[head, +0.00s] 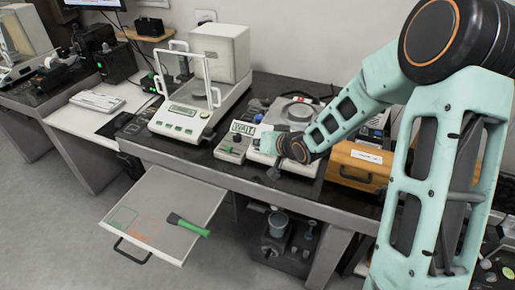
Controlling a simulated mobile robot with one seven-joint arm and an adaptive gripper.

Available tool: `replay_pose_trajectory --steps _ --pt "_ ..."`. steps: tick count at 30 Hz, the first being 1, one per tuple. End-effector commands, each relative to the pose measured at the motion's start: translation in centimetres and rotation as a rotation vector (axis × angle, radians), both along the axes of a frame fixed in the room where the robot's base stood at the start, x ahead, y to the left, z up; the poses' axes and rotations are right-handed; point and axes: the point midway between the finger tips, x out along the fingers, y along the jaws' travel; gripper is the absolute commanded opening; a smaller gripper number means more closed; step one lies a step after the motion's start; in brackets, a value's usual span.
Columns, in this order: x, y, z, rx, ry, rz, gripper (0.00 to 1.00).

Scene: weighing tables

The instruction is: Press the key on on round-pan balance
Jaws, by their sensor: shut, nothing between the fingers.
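The balance with a round dark pan (299,111) stands on the dark bench right of centre. Its body is pale, and my arm covers much of its right side and front.
A small unit with a WAIT sign (243,128) stands just left of the gripper. A glass-shielded balance (182,122) stands further left. An orange case (358,165) is right, under my arm. An open drawer (165,195) holding a green-handled tool (188,225) juts out below.

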Motion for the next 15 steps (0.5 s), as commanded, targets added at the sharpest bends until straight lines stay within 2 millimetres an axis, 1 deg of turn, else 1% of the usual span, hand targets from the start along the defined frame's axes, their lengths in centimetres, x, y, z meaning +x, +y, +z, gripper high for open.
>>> replay_pose_trajectory --steps 1,9,12,15 --pt "-0.1 0.1 0.9 0.0 -0.001 0.0 0.0" --pt "-0.9 0.3 3.6 -0.001 0.0 0.001 0.0" --pt "-1.1 0.4 4.2 -0.001 0.0 0.001 0.0" --pt "-1.2 0.4 4.2 0.0 0.0 0.0 0.0"
